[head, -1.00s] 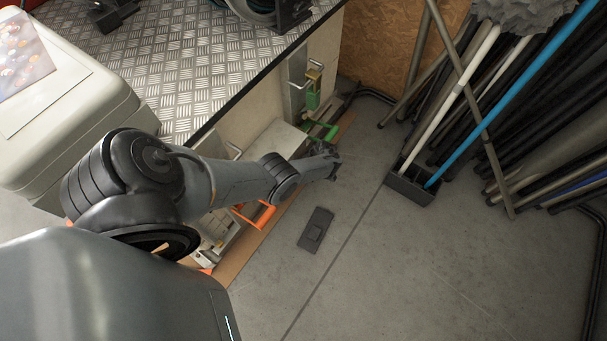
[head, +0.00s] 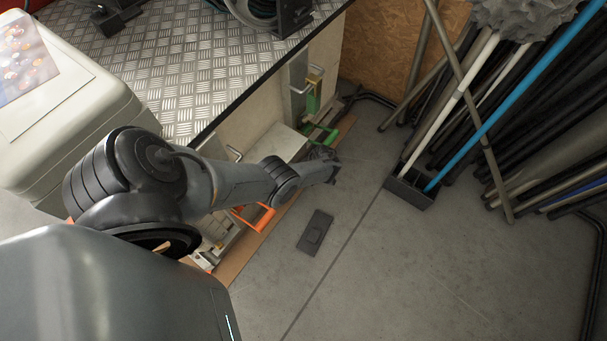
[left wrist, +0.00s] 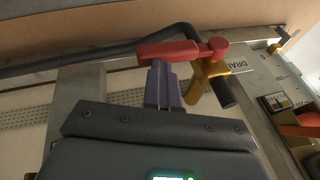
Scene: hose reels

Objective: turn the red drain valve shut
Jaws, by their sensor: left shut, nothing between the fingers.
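The red drain valve handle (left wrist: 180,52) shows in the left wrist view as a lever reaching left from a brass-yellow valve body (left wrist: 211,72). A plate beside it carries lettering that begins "DRA". My left gripper (left wrist: 162,72) is shut and empty, with its fingertips right at the near side of the red lever. I cannot tell whether they touch it. In the head view my left gripper (head: 324,162) is low beside the bench's side. The red handle cannot be made out there. My right gripper is out of view.
A green handle (head: 327,136) and an orange handle (head: 257,218) stick out from the bench side. A dark pipe (left wrist: 100,56) runs behind the red lever. A flat dark object (head: 315,232) lies on the floor. Poles stand in a black holder (head: 411,191) at right; the floor between is clear.

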